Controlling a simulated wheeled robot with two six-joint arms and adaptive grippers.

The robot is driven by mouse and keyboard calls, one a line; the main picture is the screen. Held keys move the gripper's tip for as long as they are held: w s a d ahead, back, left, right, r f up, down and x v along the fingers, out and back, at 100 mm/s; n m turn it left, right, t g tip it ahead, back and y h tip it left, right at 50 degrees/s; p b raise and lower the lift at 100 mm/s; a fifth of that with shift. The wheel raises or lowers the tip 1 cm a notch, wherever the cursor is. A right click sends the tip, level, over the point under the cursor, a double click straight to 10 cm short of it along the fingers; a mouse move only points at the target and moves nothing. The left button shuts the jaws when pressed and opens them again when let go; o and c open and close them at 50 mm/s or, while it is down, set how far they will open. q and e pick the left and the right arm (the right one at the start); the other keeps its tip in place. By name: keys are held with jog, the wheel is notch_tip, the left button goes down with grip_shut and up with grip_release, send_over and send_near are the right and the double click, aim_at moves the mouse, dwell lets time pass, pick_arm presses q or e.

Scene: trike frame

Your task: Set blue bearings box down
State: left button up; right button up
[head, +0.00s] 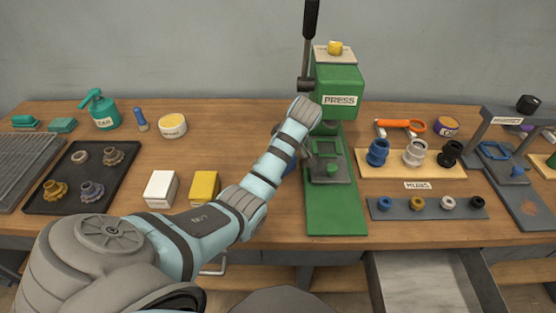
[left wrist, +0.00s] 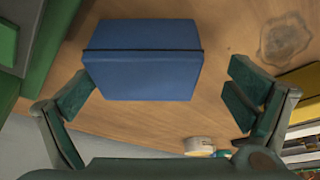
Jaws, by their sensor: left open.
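The blue bearings box (left wrist: 142,60) sits on the wooden tabletop in the left wrist view, with a dark seam across it. My left gripper (left wrist: 160,80) is open around the box. Its left finger is very close to the box's side, and I cannot tell whether they touch; a wide gap separates the right finger from the box. In the head view only a blue sliver of the box (head: 291,166) shows behind my left arm, left of the green press (head: 338,90). The gripper's fingers are hidden there. My right gripper is out of view.
A white box (head: 160,188) and a yellow box (head: 205,188) stand left of my arm. A dark tray (head: 110,190) with gears lies farther left. The press base bounds the right side. A wooden rack (head: 400,172) and a grey hub strip (head: 430,211) are beyond it.

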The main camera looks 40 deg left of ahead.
pick_arm(q)
jog(key=shift+w+a+f, duration=0.15)
jog(key=shift+f, duration=0.35)
jog(key=shift+w+f, duration=0.4)
jog(key=shift+w, duration=0.4)
jog(key=shift+c, duration=1.4)
jog(key=shift+s, duration=0.1)
jog(key=c, duration=0.3)
jog(key=shift+s+r, duration=0.2)
jog(key=shift+s, duration=0.1)
jog(key=c, duration=0.7)
jog(key=shift+c, duration=1.3)
jog(key=shift+w, duration=0.2)
jog(key=shift+c, duration=0.9)
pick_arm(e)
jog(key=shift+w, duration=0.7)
